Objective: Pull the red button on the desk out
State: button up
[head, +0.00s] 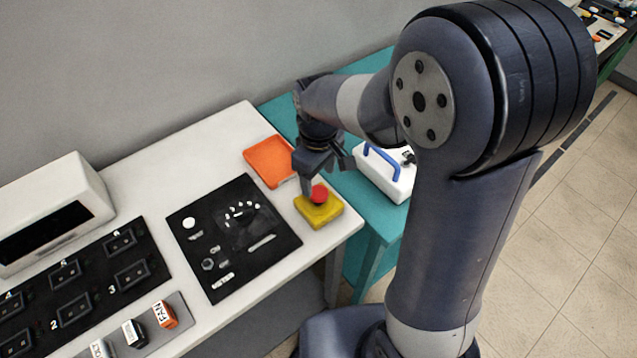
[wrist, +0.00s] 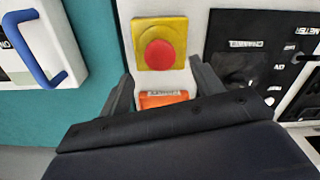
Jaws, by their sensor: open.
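The red button (head: 319,193) sits on a yellow box (head: 322,214) near the right end of the white desk (head: 340,232). In the wrist view the red button (wrist: 160,54) is round and centred on the yellow box (wrist: 177,27), just beyond the fingertips. My gripper (head: 308,188) is above and close beside the button in the head view. In the wrist view my gripper (wrist: 160,80) is open, one finger on each side below the button, with nothing between the tips. Whether a finger touches the button cannot be told.
An orange tray (head: 262,158) lies behind the box. A black panel (head: 234,250) with small parts is to the left. A white case with a blue handle (head: 381,163) stands on the teal table (head: 274,106) to the right.

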aim_at(319, 191)
notch_tip(319, 191, up, 7)
dwell(0.3)
jog(key=shift+f, duration=0.2)
notch_tip(319, 191, down, 13)
jog(key=shift+r+b, duration=0.2)
jog(key=shift+b, duration=0.15)
jog(key=shift+r, duration=0.75)
jog(key=shift+f, duration=0.1)
